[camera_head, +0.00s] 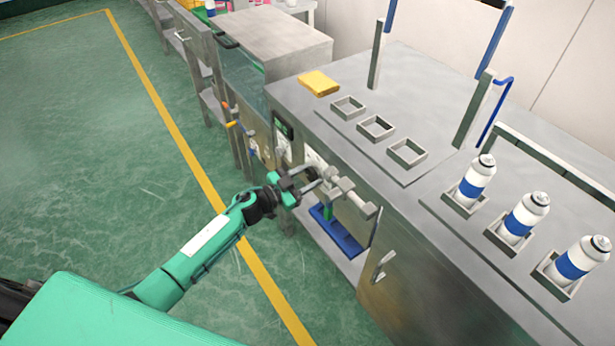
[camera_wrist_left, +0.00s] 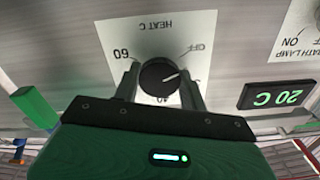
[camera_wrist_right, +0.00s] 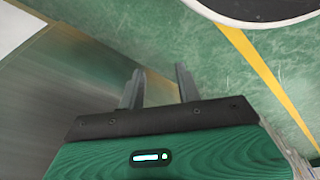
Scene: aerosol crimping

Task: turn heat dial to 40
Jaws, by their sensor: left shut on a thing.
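The black heat dial (camera_wrist_left: 158,76) sits on a white plate (camera_wrist_left: 185,28) marked HEAT C, which appears upside down in the left wrist view. OFF, 60 and a partly hidden 40 are printed around it. The dial's pale pointer mark lies on its right side in that view, between OFF and 40. My left gripper (camera_wrist_left: 160,88) has one finger on each side of the dial and is shut on it; it also shows at the cabinet front in the head view (camera_head: 318,180). My right gripper (camera_wrist_right: 160,85) is open and empty.
A display (camera_wrist_left: 277,95) beside the dial reads 20 C. A bath lamp switch plate (camera_wrist_left: 300,35) is at the right. On the steel top (camera_head: 350,143) are empty square holders (camera_head: 375,128), a yellow sponge-like block (camera_head: 319,83) and white-blue cans (camera_head: 525,215). Green floor is clear.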

